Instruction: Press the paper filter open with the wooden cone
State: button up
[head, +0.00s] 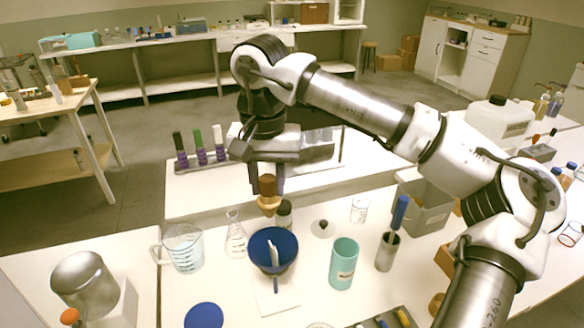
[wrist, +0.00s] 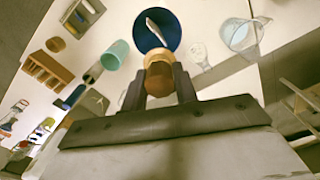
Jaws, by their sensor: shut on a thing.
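My gripper (head: 268,181) is shut on the wooden cone (head: 268,204), gripping its darker brown upper part. The cone points down and hangs behind the blue funnel (head: 287,244) in the head view, apart from it. In the wrist view the cone (wrist: 158,72) sits between the fingers, just short of the funnel (wrist: 172,24). The paper filter (head: 273,254) is a thin white folded piece standing narrow inside the funnel; it also shows in the wrist view (wrist: 155,30).
A conical flask (head: 236,240) and a beaker (head: 184,252) stand left of the funnel. A teal cup (head: 343,265) and a metal holder (head: 387,252) stand right. A dark-capped jar (head: 284,214) is close beside the cone. A grey bin (head: 428,214) is further right.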

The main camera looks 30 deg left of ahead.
aim_at(270, 217)
jog(key=shift+f+b, duration=2.95)
jog(key=shift+f, duration=1.1)
jog(key=shift+f+b, duration=0.3)
jog(key=shift+f, duration=0.15)
jog(key=shift+r, duration=0.15)
jog(key=shift+s+r+p, duration=0.1)
jog(key=shift+r+p, duration=3.15)
jog(key=shift+r, duration=1.15)
